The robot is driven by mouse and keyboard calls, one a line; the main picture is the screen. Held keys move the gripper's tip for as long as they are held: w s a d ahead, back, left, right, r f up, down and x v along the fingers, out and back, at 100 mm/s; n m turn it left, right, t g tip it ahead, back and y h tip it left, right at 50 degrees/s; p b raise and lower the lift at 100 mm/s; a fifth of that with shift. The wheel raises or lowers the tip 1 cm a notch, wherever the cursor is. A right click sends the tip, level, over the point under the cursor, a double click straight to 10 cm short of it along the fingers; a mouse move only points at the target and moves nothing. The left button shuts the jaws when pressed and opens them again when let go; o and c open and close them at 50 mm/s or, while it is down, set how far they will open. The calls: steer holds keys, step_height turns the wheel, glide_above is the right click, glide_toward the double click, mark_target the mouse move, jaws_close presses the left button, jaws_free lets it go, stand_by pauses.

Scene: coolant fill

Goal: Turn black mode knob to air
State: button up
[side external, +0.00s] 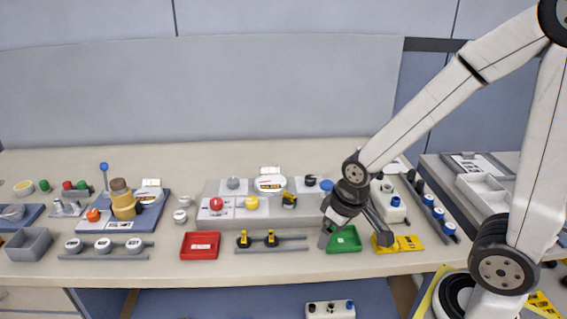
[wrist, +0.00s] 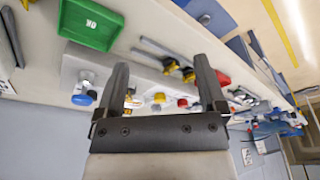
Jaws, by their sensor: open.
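The grey control console (side external: 268,216) stands in the middle of the bench. A black knob (side external: 310,181), probably the mode knob, is at its back right. A second dark knob with yellow (side external: 289,199) sits nearer the front. The knob markings are too small to read. My gripper (side external: 353,232) is open and empty, in front of the console's right end and above the green tray, apart from the black knob. In the wrist view my gripper (wrist: 160,66) shows both fingers spread. The console (wrist: 150,76) lies beyond them, and the fingers and palm hide part of it.
The green tray (side external: 343,240) and red tray (side external: 200,246) lie in front of the console. A blue knob (side external: 327,185) is close to my arm. Yellow-black fittings (side external: 256,240) sit on a rail between the trays.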

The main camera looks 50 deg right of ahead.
steer(key=w+d+r+m, duration=0.1)
steer(key=w+d+m, duration=0.3)
steer(key=w, duration=0.5)
steer(key=m+g, duration=0.3)
steer(key=m, duration=0.8)
glide_above(310, 177)
steer(key=shift+s+a+f, duration=0.2)
steer(key=shift+a+f, duration=0.1)
steer(key=shift+a, duration=0.15)
steer(key=shift+w+d+m, duration=0.1)
steer(key=shift+d+m, duration=0.3)
steer(key=shift+d, duration=0.1)
steer(key=shift+f, duration=0.1)
steer(key=shift+f, duration=3.9)
steer(key=shift+c, duration=0.2)
